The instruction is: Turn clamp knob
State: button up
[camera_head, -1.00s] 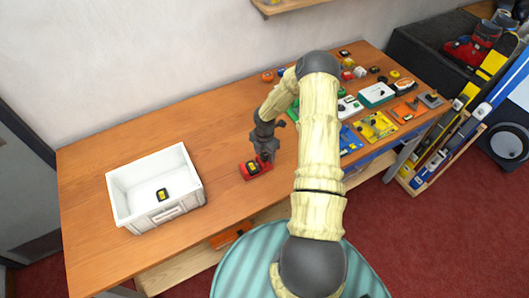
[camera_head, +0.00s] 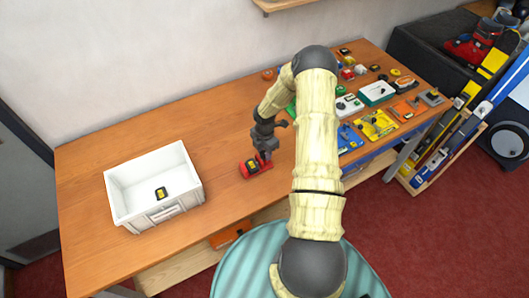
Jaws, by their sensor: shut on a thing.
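A red clamp block (camera_head: 248,170) with a yellow and black top part lies on the wooden bench, left of my arm and right of the white bin. My gripper (camera_head: 264,160) points down at the right end of this red piece and is shut on it there. The fingertips are small in the view, and the gripper hides the part between them. I cannot tell whether that part is the clamp knob.
A white bin (camera_head: 125,212) with a small yellow and black item (camera_head: 161,193) inside stands on the bench (camera_head: 90,165) at left. Several coloured devices crowd the right end, including a yellow one (camera_head: 376,125). The bench between bin and red piece is clear.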

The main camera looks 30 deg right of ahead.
jog(key=m+b, duration=0.3)
jog(key=m, duration=0.2)
jog(key=shift+f, duration=0.15)
jog(key=m+b, duration=0.2)
jog(key=m, duration=0.3)
jog(key=shift+m+b, duration=0.35)
jog(key=shift+m, duration=0.05)
jog(key=m+b, duration=0.2)
jog(key=m, duration=0.3)
jog(key=shift+m+b, duration=0.9)
jog(key=shift+m, duration=1.3)
jog(key=shift+r, duration=0.2)
jog(key=o, duration=1)
